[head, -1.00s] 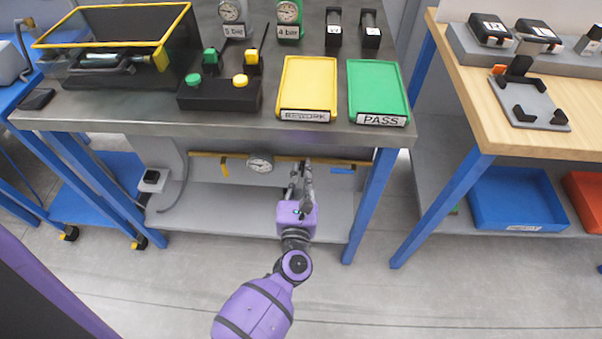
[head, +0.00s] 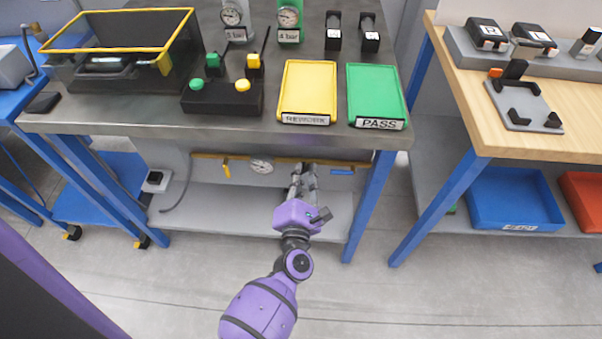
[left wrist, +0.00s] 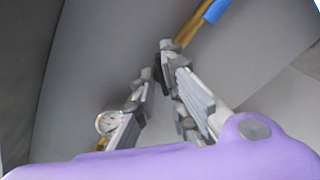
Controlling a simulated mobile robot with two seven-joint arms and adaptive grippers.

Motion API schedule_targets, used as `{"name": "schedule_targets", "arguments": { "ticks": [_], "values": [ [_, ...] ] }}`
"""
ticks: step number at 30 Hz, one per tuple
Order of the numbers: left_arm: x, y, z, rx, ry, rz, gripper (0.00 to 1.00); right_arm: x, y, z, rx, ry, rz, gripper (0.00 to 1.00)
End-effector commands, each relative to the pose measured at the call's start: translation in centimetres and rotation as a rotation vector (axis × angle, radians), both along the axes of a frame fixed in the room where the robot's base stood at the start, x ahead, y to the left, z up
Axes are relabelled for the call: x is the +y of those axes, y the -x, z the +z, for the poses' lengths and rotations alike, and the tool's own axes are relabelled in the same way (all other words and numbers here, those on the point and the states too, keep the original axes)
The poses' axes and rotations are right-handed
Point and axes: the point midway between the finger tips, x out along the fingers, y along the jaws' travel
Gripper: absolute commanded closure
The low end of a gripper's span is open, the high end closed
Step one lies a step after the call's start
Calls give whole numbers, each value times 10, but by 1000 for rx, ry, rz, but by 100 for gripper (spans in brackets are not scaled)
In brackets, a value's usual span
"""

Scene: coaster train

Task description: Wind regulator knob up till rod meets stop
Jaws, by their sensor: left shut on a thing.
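My left gripper (head: 304,168) reaches under the front edge of the metal bench to the yellow pipe (head: 205,156). In the left wrist view its fingers (left wrist: 157,66) are closed in around something small at the pipe. I take this to be the regulator knob, but the fingers hide almost all of it. A round pressure gauge (head: 261,165) sits on the pipe to the left of the gripper; it also shows in the left wrist view (left wrist: 108,122). I cannot make out the rod or its stop. My right gripper is not in view.
A yellow lever (head: 226,169) and a blue lever (head: 342,171) hang on the pipe on either side. The bench top above holds a yellow tray (head: 309,88), a green tray (head: 376,92) and a black button box (head: 222,98). The lower shelf (head: 235,199) is mostly clear.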

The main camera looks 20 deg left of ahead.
Motion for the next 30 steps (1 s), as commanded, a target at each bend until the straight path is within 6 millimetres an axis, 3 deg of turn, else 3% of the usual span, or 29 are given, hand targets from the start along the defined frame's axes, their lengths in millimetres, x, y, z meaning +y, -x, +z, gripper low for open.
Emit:
{"name": "schedule_targets", "arguments": {
  "ticks": [20, 21, 24, 30],
  "values": [
    [0, 0, 1, 18, -66, -1, 100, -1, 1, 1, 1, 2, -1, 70],
    [0, 0, 1, 18, -66, -1, 85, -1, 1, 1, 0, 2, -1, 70],
    [0, 0, 1, 18, -66, -1, 72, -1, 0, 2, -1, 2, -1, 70],
    [0, 0, 0, 18, -65, -1, 70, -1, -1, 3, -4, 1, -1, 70]
  ]
}}
